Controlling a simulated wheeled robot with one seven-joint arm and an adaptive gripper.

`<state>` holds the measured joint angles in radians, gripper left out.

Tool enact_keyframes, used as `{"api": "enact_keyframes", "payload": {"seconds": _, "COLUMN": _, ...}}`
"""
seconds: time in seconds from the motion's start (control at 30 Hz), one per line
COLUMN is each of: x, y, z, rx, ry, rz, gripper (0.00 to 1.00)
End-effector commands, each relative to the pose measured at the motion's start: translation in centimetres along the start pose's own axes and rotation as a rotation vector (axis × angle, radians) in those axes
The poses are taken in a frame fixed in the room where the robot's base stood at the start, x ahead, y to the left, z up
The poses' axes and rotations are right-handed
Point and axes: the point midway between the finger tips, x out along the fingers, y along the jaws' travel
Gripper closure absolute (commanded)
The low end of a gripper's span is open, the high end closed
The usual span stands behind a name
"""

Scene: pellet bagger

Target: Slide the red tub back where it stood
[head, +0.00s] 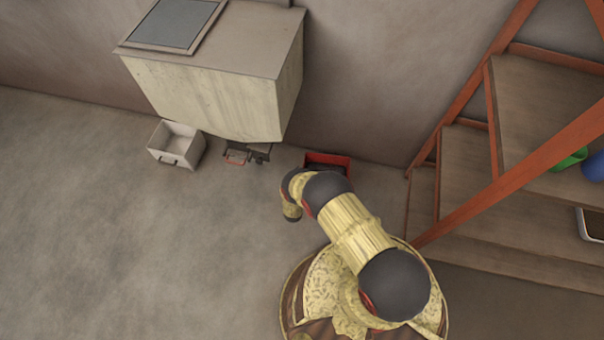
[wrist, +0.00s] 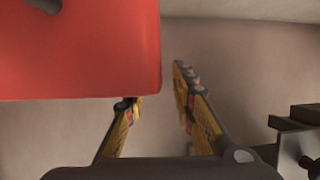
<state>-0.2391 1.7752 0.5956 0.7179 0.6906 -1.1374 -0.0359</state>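The red tub (head: 335,158) is on the floor against the back wall, right of the hopper, with a dark inside. My arm hides part of its front in the head view. In the wrist view a big red wall of the tub (wrist: 80,55) fills the upper left, with a dark handle (wrist: 45,5) at the top. My gripper (wrist: 155,88) has its two fingers apart. The tub's right edge lies between them in the picture. The left fingertip meets the tub's lower edge in view; I cannot tell if it touches. The fingers are not visible in the head view.
The pale hopper box (head: 210,95) overhangs on the back wall. Under it are a white tub (head: 176,145) and a dark outlet with a red handle (head: 237,156). Wooden steps (head: 425,195) with orange rails (head: 500,195) stand at right. The floor at left is clear.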

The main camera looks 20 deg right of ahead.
Motion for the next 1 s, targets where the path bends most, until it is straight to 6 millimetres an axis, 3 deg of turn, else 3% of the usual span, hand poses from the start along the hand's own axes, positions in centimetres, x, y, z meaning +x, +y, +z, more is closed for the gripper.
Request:
{"api": "enact_keyframes", "payload": {"seconds": 0.17, "x": -2.2, "y": -0.1, "z": 0.0, "rx": -0.003, "ry": -0.001, "rz": -0.002, "gripper": 0.74}}
{"api": "enact_keyframes", "payload": {"seconds": 0.4, "x": -7.2, "y": -0.2, "z": 0.0, "rx": -0.004, "ry": -0.001, "rz": -0.003, "gripper": 0.74}}
{"api": "enact_keyframes", "payload": {"seconds": 0.6, "x": -10.4, "y": -0.1, "z": 0.0, "rx": -0.002, "ry": -0.001, "rz": -0.003, "gripper": 0.74}}
{"api": "enact_keyframes", "payload": {"seconds": 1.0, "x": -11.7, "y": 0.0, "z": 0.1, "rx": -0.001, "ry": -0.001, "rz": 0.0, "gripper": 0.74}}
